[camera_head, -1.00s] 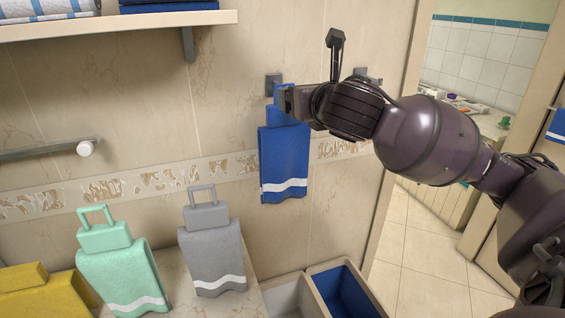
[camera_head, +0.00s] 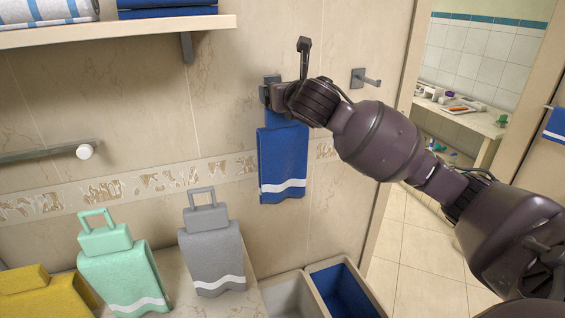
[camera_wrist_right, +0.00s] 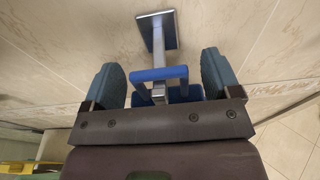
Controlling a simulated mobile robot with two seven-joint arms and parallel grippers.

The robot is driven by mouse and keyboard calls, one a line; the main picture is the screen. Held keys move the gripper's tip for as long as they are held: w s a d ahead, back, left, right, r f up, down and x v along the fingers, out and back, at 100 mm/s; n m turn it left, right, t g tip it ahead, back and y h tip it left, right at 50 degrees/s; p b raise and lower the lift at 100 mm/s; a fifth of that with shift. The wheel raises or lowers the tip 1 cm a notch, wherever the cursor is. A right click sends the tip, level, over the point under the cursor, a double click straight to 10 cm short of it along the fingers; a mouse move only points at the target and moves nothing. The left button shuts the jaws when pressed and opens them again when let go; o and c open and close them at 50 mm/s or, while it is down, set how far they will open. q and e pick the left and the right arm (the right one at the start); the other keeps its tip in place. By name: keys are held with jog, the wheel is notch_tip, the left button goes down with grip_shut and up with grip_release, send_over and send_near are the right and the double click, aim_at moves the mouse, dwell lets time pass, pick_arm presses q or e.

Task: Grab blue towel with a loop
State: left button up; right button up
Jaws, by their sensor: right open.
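The blue towel (camera_head: 283,165) with a white stripe hangs on the tiled wall in the head view. In the right wrist view its blue loop (camera_wrist_right: 160,74) hangs on a metal wall hook (camera_wrist_right: 157,40). My right gripper (camera_head: 270,94) is at the top of the towel and hides the loop in the head view. In the right wrist view the gripper (camera_wrist_right: 160,85) is open, with one finger on each side of the loop and a gap on both sides. My left gripper is not in view.
A second, empty hook (camera_head: 368,79) is to the right. Below stand a grey towel (camera_head: 212,255), a mint towel (camera_head: 120,270) and a yellow towel (camera_head: 40,295). A blue-lined bin (camera_head: 343,285) is on the lower right. A shelf (camera_head: 120,31) juts out at upper left.

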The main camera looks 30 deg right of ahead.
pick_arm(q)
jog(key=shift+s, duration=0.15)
pick_arm(e)
jog(key=shift+c, duration=0.2)
jog(key=c, duration=1.3)
